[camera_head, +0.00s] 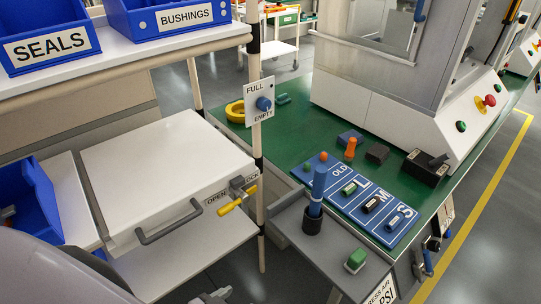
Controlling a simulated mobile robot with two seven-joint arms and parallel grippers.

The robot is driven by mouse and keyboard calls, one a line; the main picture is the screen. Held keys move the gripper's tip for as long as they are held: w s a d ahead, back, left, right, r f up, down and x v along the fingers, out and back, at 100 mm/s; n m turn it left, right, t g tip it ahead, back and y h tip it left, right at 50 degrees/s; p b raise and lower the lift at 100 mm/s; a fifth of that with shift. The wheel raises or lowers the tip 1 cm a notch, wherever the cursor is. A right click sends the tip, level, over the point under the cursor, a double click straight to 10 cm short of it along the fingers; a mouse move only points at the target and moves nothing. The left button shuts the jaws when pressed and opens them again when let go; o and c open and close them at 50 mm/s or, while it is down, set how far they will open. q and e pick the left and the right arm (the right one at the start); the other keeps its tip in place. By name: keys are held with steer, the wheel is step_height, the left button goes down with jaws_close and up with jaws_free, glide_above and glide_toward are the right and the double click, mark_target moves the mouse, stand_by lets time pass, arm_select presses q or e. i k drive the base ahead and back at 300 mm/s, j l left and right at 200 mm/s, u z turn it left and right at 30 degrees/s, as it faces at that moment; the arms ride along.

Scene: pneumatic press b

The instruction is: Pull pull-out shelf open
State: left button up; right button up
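The pull-out shelf appears to be the white slab-like unit (165,160) in the rack at the left. A dark grey U-shaped handle (168,229) is on its front edge. A yellow lever (237,200) with a grey pivot sits at its right front corner, beside a label reading OPEN and LOCK. How far the shelf is pulled out is unclear. My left arm (50,272) enters at the lower left. Part of what looks like my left gripper (212,297) shows at the bottom edge, below the handle and apart from it; its fingers are mostly cut off. My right gripper is out of view.
Blue bins marked SEALS (52,48) and BUSHINGS (186,17) stand on the upper shelf. A rack post (257,130) carries a FULL/EMPTY sign. A grey stand with a blue lever (317,190) is right of it. A green bench (290,125) holds a machine and a blue board.

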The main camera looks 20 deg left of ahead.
mark_target(141, 178)
steer(key=u, duration=1)
